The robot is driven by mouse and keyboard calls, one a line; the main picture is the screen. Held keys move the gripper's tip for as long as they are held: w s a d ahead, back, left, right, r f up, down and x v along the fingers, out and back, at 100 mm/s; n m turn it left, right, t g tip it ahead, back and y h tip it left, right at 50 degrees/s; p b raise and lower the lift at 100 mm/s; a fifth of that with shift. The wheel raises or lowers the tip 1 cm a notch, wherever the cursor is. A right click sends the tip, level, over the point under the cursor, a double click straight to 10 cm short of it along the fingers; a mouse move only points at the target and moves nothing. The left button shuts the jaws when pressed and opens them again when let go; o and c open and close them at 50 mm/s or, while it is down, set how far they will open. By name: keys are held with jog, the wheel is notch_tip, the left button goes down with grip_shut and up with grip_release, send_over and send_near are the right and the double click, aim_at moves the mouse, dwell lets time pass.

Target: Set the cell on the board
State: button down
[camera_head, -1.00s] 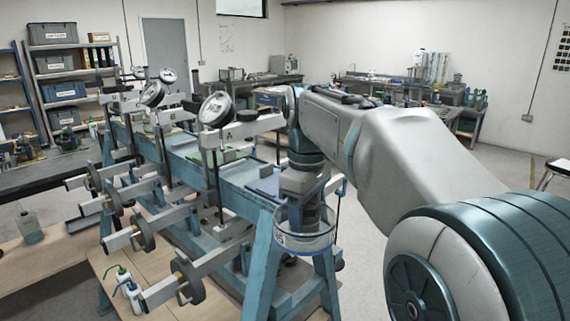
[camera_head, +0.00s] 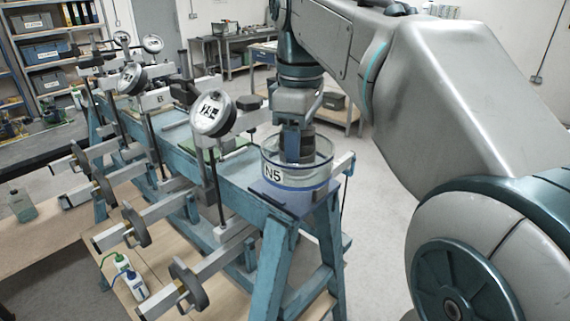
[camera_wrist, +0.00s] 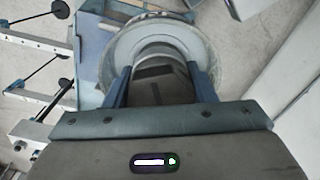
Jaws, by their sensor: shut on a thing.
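The cell is a clear round ring-walled vessel labelled N5 (camera_head: 275,174), with a blue band and a central cylinder. It looks upright over the near end of the blue bench. My gripper (camera_head: 297,150) points down into it and is shut on its central cylinder. In the wrist view the two fingers (camera_wrist: 160,88) stand either side of the cylinder, with the cell's pale ring (camera_wrist: 122,45) around it. A dark flat board (camera_head: 269,197) shows on the bench end, partly hidden by the cell. I cannot tell whether the cell touches it.
Lever frames with a dial gauge (camera_head: 212,113) and weighted arms (camera_head: 188,284) stand close on the left. A green sheet (camera_head: 222,148) lies on the blue bench (camera_head: 236,182) farther back. Squeeze bottles (camera_head: 130,280) sit low at left. Floor to the right is clear.

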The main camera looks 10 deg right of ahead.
jog(key=w+f, duration=0.2)
jog(key=w, duration=0.1)
jog(key=w+d+f+p, duration=0.1)
jog(key=w+f, duration=0.1)
jog(key=w, duration=0.2)
jog(key=w+d+f+p, duration=0.1)
jog(key=w+f, duration=0.1)
jog(key=w, duration=0.1)
jog(key=shift+w+d+f, duration=0.2)
jog(key=shift+w+f, duration=0.05)
jog(key=shift+f+p, duration=0.55)
jog(key=shift+f, duration=1.45)
jog(key=shift+f, duration=0.15)
jog(key=c, duration=0.6)
grip_release()
notch_tip(320, 180, up, 12)
jog(key=shift+s+r, duration=0.1)
